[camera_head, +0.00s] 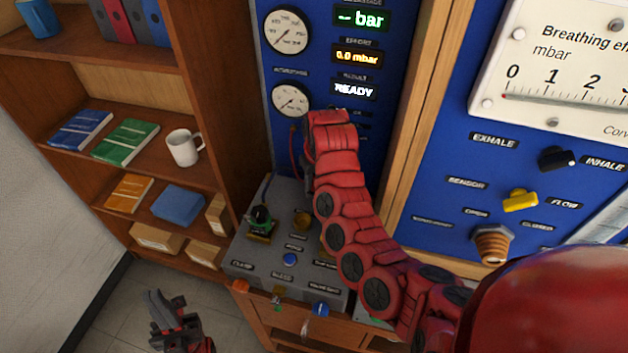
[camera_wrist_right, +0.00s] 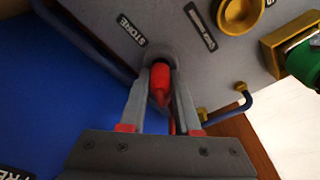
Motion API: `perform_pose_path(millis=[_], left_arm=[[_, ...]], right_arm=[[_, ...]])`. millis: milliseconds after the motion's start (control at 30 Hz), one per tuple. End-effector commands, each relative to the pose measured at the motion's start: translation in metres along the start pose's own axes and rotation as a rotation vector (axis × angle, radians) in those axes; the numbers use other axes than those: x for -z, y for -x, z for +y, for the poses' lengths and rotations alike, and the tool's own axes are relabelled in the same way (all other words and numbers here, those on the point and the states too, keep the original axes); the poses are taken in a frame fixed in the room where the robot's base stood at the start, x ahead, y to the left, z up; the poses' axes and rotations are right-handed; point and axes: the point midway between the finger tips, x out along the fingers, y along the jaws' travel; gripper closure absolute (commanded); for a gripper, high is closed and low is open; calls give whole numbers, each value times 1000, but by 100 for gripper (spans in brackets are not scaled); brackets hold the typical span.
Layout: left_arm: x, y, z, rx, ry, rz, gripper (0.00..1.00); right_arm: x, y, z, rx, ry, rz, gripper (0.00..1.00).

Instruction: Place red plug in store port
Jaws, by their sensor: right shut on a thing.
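In the right wrist view the red plug (camera_wrist_right: 160,80) sits between the two fingers of my right gripper (camera_wrist_right: 161,66), which is shut on it. The plug's far end is at a dark round opening beside the STORE label (camera_wrist_right: 131,30) on the grey panel. I cannot tell how deep the plug is in that opening. In the head view my right arm covers the plug and the store port. My left gripper (camera_head: 168,315) is low at the bottom left, away from the bench, and I cannot tell its opening.
A wooden shelf (camera_head: 215,120) stands on the left. Floor at the lower left is clear.

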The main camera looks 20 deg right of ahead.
Motion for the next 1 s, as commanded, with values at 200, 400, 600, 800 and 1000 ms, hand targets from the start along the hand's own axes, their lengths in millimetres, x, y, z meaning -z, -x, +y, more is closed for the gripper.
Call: perform_pose_path(millis=[200,400,600,800,1000], left_arm=[[0,1,0,0,0,0,100],[0,1,0,0,0,0,100],[0,-1,0,0,0,0,100],[0,-2,0,0,0,0,100],[4,-26,-1,0,0,-1,100]], right_arm=[[0,-2,0,0,0,0,40],[0,-2,0,0,0,0,39],[1,5,0,-1,-1,2,39],[1,42,2,0,-2,3,39],[2,87,2,-1,0,0,39]])
